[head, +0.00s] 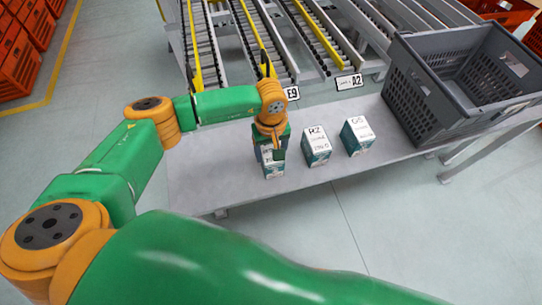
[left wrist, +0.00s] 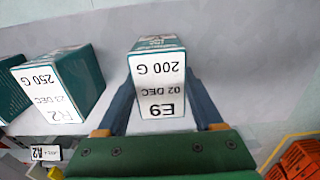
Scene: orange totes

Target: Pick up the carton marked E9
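The carton marked E9 (head: 273,170) is a small white and teal box at the left end of a row on the grey bench. My left gripper (head: 272,146) is over it and hides part of it in the head view. In the left wrist view the E9 carton (left wrist: 160,90) shows its label upside down, with 02 DEC and 200 G. It lies between the two fingers, whose tips appear close against its sides. Whether they press on it I cannot tell. My right gripper is not in view.
A carton that seems marked R2 (head: 316,147) stands just right of E9, and another carton (head: 357,136) beyond it. A grey crate (head: 405,85) is at the bench's right. Roller lanes (head: 305,45) with E9 and A2 tags end behind. The bench front (head: 225,195) is clear.

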